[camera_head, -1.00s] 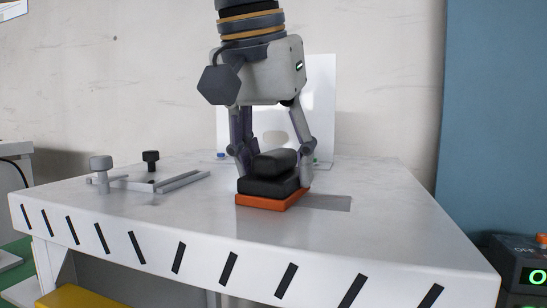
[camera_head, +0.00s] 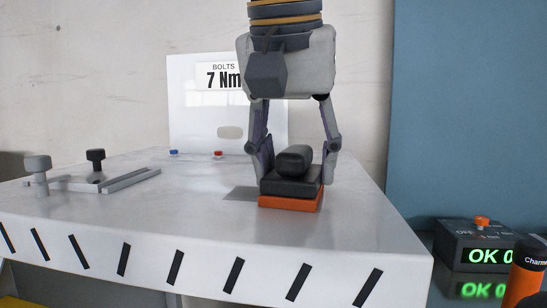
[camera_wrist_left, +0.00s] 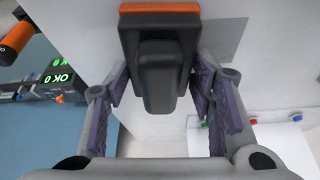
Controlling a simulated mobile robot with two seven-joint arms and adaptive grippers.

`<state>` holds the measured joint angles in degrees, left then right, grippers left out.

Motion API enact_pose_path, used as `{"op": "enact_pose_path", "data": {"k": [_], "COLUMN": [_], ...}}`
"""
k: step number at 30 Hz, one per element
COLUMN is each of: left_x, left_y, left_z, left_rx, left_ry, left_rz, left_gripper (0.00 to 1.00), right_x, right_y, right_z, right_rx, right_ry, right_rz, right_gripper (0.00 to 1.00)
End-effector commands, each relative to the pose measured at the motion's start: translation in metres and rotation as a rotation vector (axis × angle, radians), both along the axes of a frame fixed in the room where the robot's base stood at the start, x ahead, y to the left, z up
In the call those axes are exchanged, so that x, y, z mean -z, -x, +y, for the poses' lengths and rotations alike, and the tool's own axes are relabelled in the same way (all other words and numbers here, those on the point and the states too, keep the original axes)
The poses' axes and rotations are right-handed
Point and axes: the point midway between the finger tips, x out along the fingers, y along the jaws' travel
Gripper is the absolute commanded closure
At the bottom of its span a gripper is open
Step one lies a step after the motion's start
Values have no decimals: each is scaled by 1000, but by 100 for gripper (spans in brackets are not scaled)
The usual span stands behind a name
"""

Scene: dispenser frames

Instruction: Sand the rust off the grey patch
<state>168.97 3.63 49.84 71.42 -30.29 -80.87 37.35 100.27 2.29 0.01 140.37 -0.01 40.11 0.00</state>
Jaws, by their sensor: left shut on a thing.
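The sanding block (camera_head: 291,186) has a black body and grip on an orange base. My left gripper (camera_head: 296,174) is shut on its black part from above, with a finger on each side. The block appears to lie flat on the white table top, near its right side. The grey patch (camera_head: 237,194) shows to the left of the block, and its right part is hidden by it. The patch also shows in the left wrist view (camera_wrist_left: 229,38), beside the block (camera_wrist_left: 160,75). My right gripper is not in view.
A white board (camera_head: 200,125) reading "BOLTS 7 Nm" stands behind. A box with a green "OK" display (camera_head: 470,240) and an orange-black cylinder (camera_head: 527,272) are beyond the right edge.

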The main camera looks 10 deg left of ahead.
Motion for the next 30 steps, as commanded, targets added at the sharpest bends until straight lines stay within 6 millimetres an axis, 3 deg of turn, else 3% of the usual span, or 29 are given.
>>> {"op": "enact_pose_path", "data": {"k": [8, 30], "left_x": [0, 1], "left_y": [0, -2], "left_z": [-11, 49], "left_rx": [-1, 0], "left_ry": [1, 0], "left_rz": [0, 4], "left_gripper": [89, 89], "right_x": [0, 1], "right_y": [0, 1], "right_z": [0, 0], "right_rx": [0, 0], "right_ry": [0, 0], "right_rz": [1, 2], "right_gripper": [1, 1]}}
